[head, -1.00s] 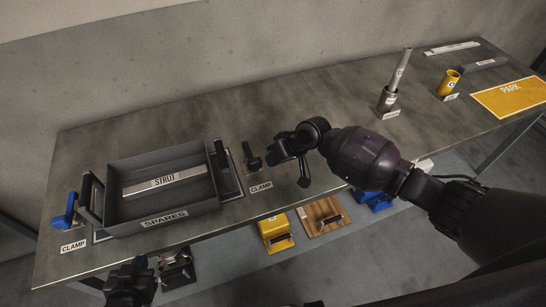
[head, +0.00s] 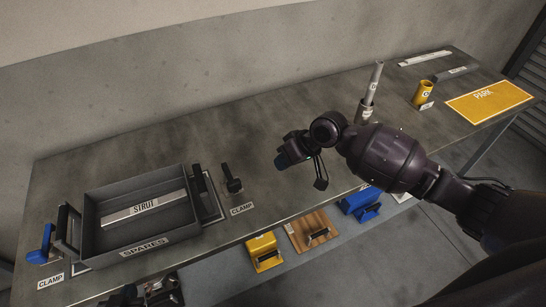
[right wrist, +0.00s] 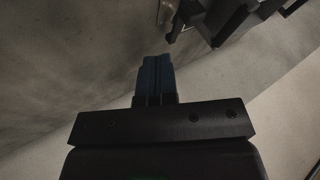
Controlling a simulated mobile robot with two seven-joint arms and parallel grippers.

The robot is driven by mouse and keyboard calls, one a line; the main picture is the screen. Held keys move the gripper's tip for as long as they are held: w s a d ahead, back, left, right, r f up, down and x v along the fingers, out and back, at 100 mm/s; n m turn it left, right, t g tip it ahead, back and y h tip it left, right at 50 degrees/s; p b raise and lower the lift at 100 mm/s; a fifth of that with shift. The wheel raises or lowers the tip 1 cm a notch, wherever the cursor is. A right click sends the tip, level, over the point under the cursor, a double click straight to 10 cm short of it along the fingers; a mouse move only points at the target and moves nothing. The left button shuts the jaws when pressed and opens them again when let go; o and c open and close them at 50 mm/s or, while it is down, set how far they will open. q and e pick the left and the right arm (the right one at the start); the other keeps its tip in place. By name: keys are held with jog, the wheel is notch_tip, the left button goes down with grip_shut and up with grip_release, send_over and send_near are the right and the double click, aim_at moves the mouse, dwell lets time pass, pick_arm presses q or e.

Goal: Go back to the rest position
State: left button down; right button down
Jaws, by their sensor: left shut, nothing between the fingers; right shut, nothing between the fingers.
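My right gripper (head: 281,162) is over the front part of the table, to the right of the black clamp, and holds nothing. In the right wrist view its blue fingers (right wrist: 154,78) are pressed together with the grey tabletop beyond. My left gripper (head: 128,296) shows only partly at the bottom edge of the head view, dark and low in front of the table; its fingers are hard to make out.
Several blocks sit on the lower shelf.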

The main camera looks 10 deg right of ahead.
jog(key=shift+r, duration=0.1)
jog(key=w+r+n+t, duration=0.2)
jog(key=w+r+t, duration=0.4)
jog(key=t, duration=0.1)
jog(key=s+d+f+m+h, duration=0.2)
jog(key=s+d+f, duration=0.2)
jog(key=s, duration=0.5)
jog(key=s+d+f+m+t+h, duration=0.1)
jog(key=s+d+f+m+h, duration=0.1)
jog(key=s+d+f, duration=0.3)
jog(key=s+d+f+m+t+h, duration=0.1)
jog(key=s+d+f, duration=0.4)
jog(key=s, duration=0.9)
notch_tip(320, 180, down, 3)
jog(key=shift+r+m+h, duration=0.1)
jog(key=shift+m+h, duration=0.4)
jog(key=shift+h, duration=0.6)
